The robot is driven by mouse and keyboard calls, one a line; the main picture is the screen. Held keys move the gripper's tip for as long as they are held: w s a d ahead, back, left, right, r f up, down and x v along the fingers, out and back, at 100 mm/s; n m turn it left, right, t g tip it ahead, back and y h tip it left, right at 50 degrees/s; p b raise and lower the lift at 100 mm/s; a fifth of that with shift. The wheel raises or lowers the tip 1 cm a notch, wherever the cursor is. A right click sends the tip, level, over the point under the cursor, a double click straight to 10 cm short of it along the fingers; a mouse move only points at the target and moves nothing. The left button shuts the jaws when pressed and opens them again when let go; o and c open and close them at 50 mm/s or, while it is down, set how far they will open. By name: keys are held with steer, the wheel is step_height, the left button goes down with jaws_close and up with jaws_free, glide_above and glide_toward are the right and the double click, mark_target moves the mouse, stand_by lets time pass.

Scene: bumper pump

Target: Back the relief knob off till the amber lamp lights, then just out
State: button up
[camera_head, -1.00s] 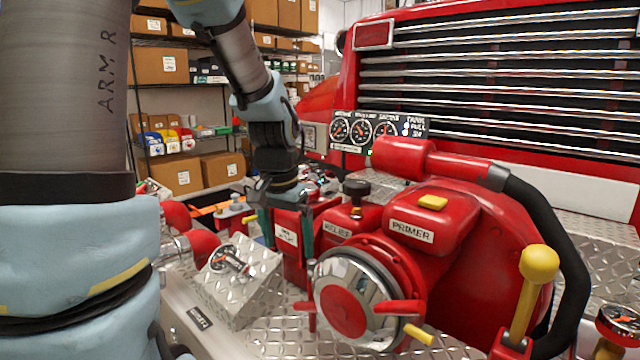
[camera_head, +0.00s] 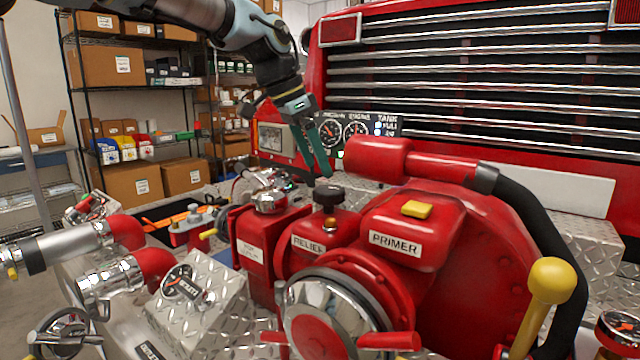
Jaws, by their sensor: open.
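The black relief knob (camera_head: 328,196) stands on a short stem on the red housing marked RELIEF (camera_head: 308,244). A small amber-brass spot (camera_head: 329,223) shows just below the knob; I cannot tell whether it is a lamp or whether it is lit. My gripper (camera_head: 318,172) hangs above and slightly left of the knob in the picture, with its green fingers pointing down. It is open and holds nothing. The fingertips look apart from the knob, but the depth between them is hard to judge.
The red PRIMER housing (camera_head: 412,228) with its yellow button stands right of the relief housing. A red cylinder (camera_head: 378,158) and black hose (camera_head: 545,220) lie behind and right. The gauge panel (camera_head: 385,126) is partly hidden by my gripper. A chrome-rimmed cap (camera_head: 325,318) is in front.

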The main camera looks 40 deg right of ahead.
mark_target(328, 188)
steer(key=x, duration=0.6)
steer(key=shift+s+d+p, duration=0.1)
steer(key=shift+p, duration=0.2)
steer(key=c, duration=1.2)
steer(key=shift+o, duration=0.2)
steer(key=shift+s+f+n+t+b, duration=0.15)
steer(key=shift+n+t+b, duration=0.2)
steer(key=shift+n, duration=0.35)
steer(key=shift+n+t+b, duration=0.25)
steer(key=shift+n+b, duration=0.05)
steer(key=shift+n, duration=0.7)
steer(key=o, duration=1.2)
steer(key=shift+c, duration=0.2)
